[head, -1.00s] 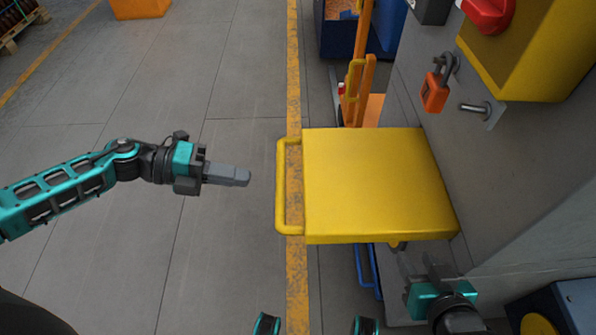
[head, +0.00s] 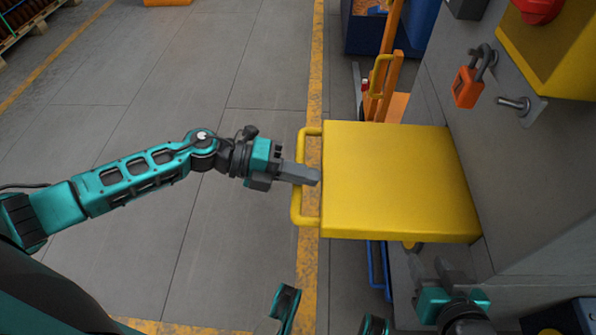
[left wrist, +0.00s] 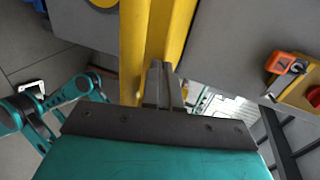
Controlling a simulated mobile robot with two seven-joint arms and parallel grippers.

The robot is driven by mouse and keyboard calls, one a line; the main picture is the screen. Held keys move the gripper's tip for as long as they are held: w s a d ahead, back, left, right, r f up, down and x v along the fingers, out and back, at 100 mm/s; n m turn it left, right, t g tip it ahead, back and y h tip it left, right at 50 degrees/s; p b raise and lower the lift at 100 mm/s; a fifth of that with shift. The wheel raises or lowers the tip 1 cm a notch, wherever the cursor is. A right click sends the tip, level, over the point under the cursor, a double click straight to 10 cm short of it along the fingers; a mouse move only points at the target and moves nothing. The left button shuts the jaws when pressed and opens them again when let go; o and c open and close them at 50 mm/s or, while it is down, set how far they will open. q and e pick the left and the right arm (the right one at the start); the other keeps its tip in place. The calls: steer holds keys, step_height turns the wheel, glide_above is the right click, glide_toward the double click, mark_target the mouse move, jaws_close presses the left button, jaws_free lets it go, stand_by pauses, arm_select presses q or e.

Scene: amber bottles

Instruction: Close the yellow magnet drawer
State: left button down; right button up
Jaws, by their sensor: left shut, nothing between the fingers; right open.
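The yellow magnet drawer (head: 400,180) sticks out to the left from the grey cabinet wall in the head view. Its yellow bar handle (head: 298,207) is on its left side. My left gripper (head: 318,176) is shut and empty, its fingertips overlapping the handle and the drawer's left edge. In the left wrist view the shut fingers (left wrist: 163,85) point at the yellow drawer front (left wrist: 178,30) and handle (left wrist: 133,50); whether they touch cannot be told. My right gripper (head: 432,275) is open and empty, below the drawer near the cabinet.
An orange padlock (head: 468,87) and a metal peg (head: 514,103) are on the cabinet wall (head: 440,75). A blue handle (head: 377,268) shows below the drawer. An orange post (head: 388,70) stands behind it.

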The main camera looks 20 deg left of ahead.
mark_target(461, 185)
arm_select(q)
steer(key=shift+w+d+r, duration=0.1)
steer(key=shift+w+d, duration=0.05)
steer(key=shift+d, duration=0.4)
steer(key=w+d+p, duration=0.1)
steer(key=d, duration=0.2)
steer(key=w+d+p, duration=0.1)
steer(key=d, duration=0.3)
steer(key=w+d+p, duration=0.1)
steer(key=d+p, duration=0.1)
steer(key=d, duration=0.1)
steer(key=shift+d+r, duration=0.2)
steer(key=shift+d, duration=0.2)
steer(key=w+d, duration=0.1)
steer(key=d, duration=0.3)
steer(key=w+d, duration=0.1)
steer(key=d, duration=0.3)
steer(key=w+d, duration=0.2)
steer(key=d, duration=0.3)
steer(key=shift+f, duration=0.3)
steer(key=shift+d, duration=0.6)
arm_select(e)
steer(key=shift+s+d+r, duration=0.15)
steer(key=shift+d+r, duration=0.05)
steer(key=shift+r, duration=0.25)
steer(key=shift+s+d+r, duration=0.1)
steer(key=shift+d+r, duration=0.1)
steer(key=shift+r, duration=0.2)
arm_select(q)
steer(key=shift+r, duration=0.1)
